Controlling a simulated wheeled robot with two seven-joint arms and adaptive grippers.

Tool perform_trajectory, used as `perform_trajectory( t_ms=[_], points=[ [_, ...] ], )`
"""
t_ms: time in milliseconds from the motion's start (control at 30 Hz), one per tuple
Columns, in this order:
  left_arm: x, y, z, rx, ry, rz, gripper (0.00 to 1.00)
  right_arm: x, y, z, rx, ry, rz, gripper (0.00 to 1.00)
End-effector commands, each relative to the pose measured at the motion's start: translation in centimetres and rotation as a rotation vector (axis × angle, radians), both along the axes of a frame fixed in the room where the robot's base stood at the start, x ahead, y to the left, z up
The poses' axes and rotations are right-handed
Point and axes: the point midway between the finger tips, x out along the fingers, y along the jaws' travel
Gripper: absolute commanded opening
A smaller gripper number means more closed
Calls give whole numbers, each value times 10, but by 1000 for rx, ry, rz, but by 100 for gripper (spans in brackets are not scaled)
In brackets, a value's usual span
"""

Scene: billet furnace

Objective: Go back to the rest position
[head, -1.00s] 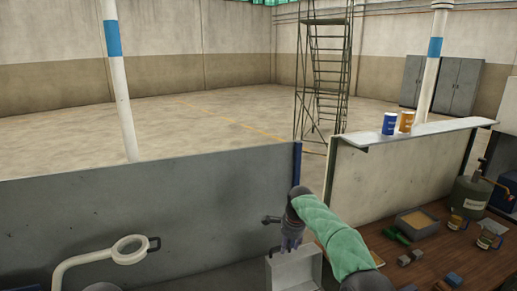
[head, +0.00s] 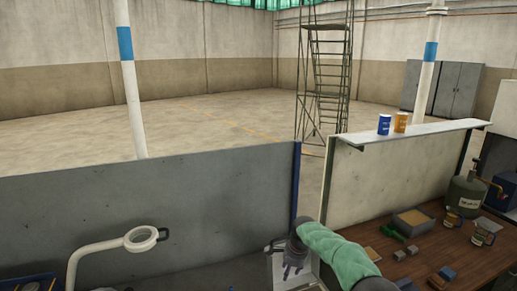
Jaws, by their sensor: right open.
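My right gripper (head: 289,267) is at the bottom centre of the head view, at the end of my green-sleeved right arm. It is open, with its fingers pointing down and nothing visible between them. It is in front of a light grey open box (head: 278,263), partly covering it. I cannot tell whether it touches the box. My left gripper is not in view.
A grey partition (head: 150,210) and a white partition (head: 390,185) stand ahead. A white-armed ring lamp (head: 140,239) is at lower left. The brown bench (head: 440,250) at right holds a sand tray (head: 412,222), mugs, small blocks and a grey tank (head: 466,195).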

Motion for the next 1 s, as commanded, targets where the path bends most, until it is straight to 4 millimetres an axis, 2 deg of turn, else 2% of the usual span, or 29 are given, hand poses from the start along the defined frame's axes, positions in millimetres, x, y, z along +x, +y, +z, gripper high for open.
perform_trajectory(
  t_ms=[167, 267, 400, 467, 600, 700, 800, 1000],
  points=[
    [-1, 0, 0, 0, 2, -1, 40, -22, -1, -56, 16, 20, 99, 46],
    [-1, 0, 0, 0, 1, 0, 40, -45, -2, -99, 33, 30, 174, 46],
    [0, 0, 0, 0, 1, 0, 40, -91, -3, -161, 64, 34, 292, 46],
    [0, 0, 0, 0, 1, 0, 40, -115, -3, -185, 78, 35, 340, 46],
    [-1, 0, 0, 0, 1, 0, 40, -176, -4, -231, 107, 29, 438, 46],
    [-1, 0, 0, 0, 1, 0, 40, -225, -3, -257, 125, 25, 503, 46],
    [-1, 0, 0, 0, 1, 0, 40, -275, -3, -275, 137, 19, 560, 46],
    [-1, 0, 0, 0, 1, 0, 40, -360, -2, -289, 147, 8, 653, 46]
  ],
)
